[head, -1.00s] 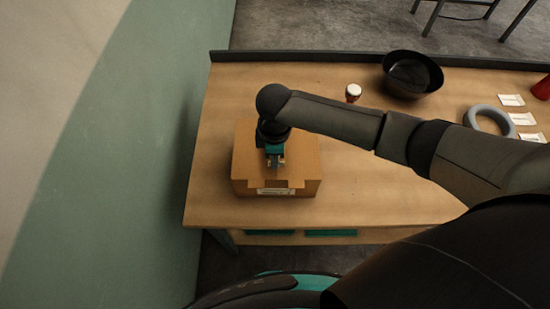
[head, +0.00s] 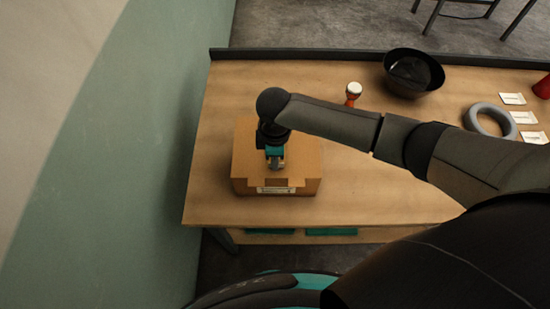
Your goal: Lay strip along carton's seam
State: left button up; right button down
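A brown cardboard carton (head: 305,165) stands at the left end of the wooden table. My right arm reaches across from the right, and my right gripper (head: 277,165) points down over the middle of the carton's top. The fingertips are small and dark here, so I cannot tell whether they are open, shut or touching the top. No strip can be made out for certain at the gripper, and the seam under it is hidden. A pale label (head: 275,190) shows on the carton's front edge. My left gripper is not in view.
Behind my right arm are a small red-and-white goblet drum (head: 353,92), a black bowl (head: 425,72) and a grey ring (head: 472,115). White cards (head: 523,117) and a red object (head: 543,87) lie at the right. A green wall (head: 120,150) stands left of the table (head: 380,195).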

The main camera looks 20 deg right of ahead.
jog(key=shift+f, duration=0.4)
jog(key=c, duration=1)
grip_release()
notch_tip(320, 180, up, 15)
jog(key=p, duration=0.1)
jog(key=shift+r, duration=0.15)
